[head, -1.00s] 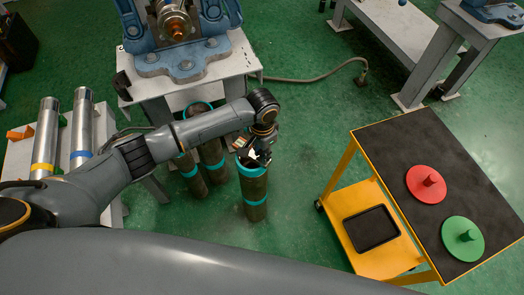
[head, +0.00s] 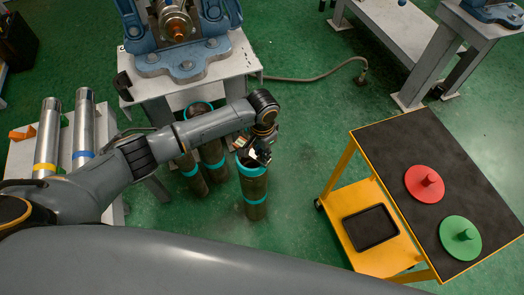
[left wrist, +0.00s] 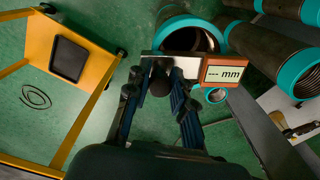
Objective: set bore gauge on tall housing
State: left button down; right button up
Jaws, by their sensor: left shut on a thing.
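The bore gauge has a pale bar (left wrist: 160,62) and an orange-brown display box (left wrist: 228,72) reading "--- mm" in the left wrist view. My left gripper (left wrist: 168,76) is shut on it. In the head view the left gripper (head: 263,145) and part of the gauge (head: 262,156) are over the mouth of the front dark pipe with teal bands (head: 255,188), which looks like the tall housing. This housing stands upright on the floor. Its teal rim (left wrist: 178,25) is partly hidden by the gauge in the left wrist view. I cannot tell whether gauge and rim touch. My right gripper is out of view.
Other teal-banded pipes (head: 212,153) stand just left of the housing, below a vise bench (head: 215,70). A yellow cart (head: 395,130) with a red disc (head: 426,183), a green disc (head: 461,238) and a black tray (head: 371,228) stands right. Floor between housing and cart is clear.

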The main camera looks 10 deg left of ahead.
pick_arm(q)
jog(key=shift+f, duration=0.3)
dwell(0.4)
jog(key=c, duration=1.1)
grip_release()
jog(key=shift+o, duration=0.2)
jog(key=shift+r+p, duration=3.5)
jog(key=shift+p, duration=0.55)
